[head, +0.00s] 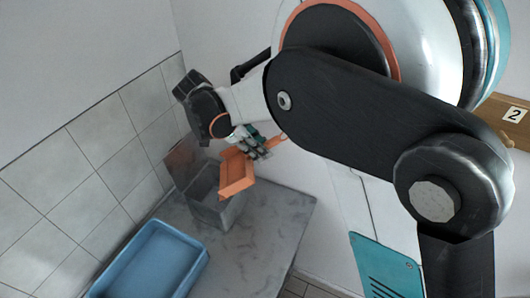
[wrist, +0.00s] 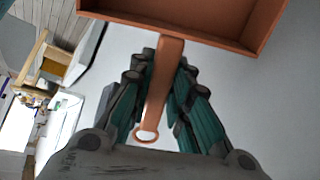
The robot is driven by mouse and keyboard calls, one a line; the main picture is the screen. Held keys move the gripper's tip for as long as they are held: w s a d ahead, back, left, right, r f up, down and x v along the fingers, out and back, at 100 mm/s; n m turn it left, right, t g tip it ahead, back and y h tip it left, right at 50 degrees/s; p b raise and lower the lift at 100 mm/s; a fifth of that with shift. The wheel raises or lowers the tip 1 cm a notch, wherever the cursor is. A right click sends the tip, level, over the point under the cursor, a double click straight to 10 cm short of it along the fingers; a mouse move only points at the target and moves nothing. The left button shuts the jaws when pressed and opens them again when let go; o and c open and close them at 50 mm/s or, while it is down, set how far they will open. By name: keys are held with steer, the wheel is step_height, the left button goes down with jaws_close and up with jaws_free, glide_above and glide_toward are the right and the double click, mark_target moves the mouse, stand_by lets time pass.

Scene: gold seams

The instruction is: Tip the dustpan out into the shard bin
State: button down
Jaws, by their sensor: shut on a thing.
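The orange dustpan (head: 236,174) is in the air above the right part of the grey shard bin (head: 205,205), tilted in the head view. My gripper (head: 258,148) is shut on the dustpan's handle. In the wrist view, my gripper (wrist: 160,100) has its fingers on both sides of the handle, and the dustpan (wrist: 185,22) shows its tray at the top edge. The visible part of the tray looks empty; the rest is cut off. The bin stands on the grey counter (head: 262,232). The bin's inside is partly hidden by the dustpan.
A blue tray (head: 155,262) lies on the counter at the front left. A brown panel (head: 182,160) stands behind the bin near the tiled wall (head: 120,170). A box marked 2 (head: 507,115) is at the far right. The counter's right part is clear.

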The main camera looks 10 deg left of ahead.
steer(key=shift+s+a+r+t+h+b, duration=0.2)
steer(key=shift+a+r+h, duration=0.45)
steer(key=shift+a, duration=0.1)
steer(key=shift+s+a+r+t+h+b, duration=0.2)
steer(key=shift+a+r+h, duration=0.35)
steer(key=shift+a+r, duration=0.15)
steer(key=shift+r, duration=0.35)
steer(key=shift+f, duration=0.1)
steer(key=shift+f, duration=0.3)
steer(key=shift+r, duration=0.1)
